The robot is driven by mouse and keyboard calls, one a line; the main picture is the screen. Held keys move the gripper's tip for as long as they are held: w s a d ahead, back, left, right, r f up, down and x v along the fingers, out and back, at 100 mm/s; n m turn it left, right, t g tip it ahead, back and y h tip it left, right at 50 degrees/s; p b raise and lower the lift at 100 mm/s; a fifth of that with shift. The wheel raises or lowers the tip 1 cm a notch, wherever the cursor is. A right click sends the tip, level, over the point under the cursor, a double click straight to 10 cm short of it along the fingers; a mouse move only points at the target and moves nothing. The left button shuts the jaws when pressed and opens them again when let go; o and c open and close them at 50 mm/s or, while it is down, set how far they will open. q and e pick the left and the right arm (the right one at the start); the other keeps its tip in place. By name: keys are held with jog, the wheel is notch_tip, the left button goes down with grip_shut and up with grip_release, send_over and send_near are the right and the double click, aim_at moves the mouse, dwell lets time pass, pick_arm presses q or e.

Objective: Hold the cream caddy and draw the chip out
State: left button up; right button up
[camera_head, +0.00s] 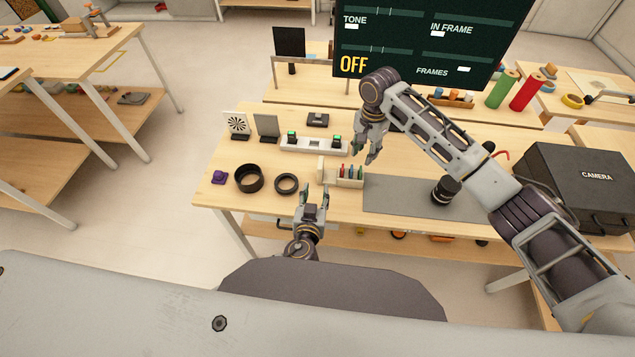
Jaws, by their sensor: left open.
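The cream caddy (349,182) stands on the wooden table, left of the grey mat. Several thin upright chips show in its slots, among them a red chip (342,169), a blue chip (351,171) and a green chip (360,173). My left gripper (317,190) is open and empty at the table's front edge, just in front and left of the caddy, apart from it. My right gripper (365,158) hangs above and behind the caddy's right end, fingers pointing down. Its fingers look spread, with nothing between them.
A white stand (314,146) with two green-lit units is behind the caddy. Two black rings (249,179) (286,184) and a purple item (219,177) lie left. The grey mat (400,195) holds a black lens (445,190). A black camera case (580,185) stands at right.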

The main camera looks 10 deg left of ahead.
aim_at(320, 169)
pick_arm(q)
jog(key=shift+x, duration=6.8)
jog(key=shift+c, duration=1.2)
grip_shut()
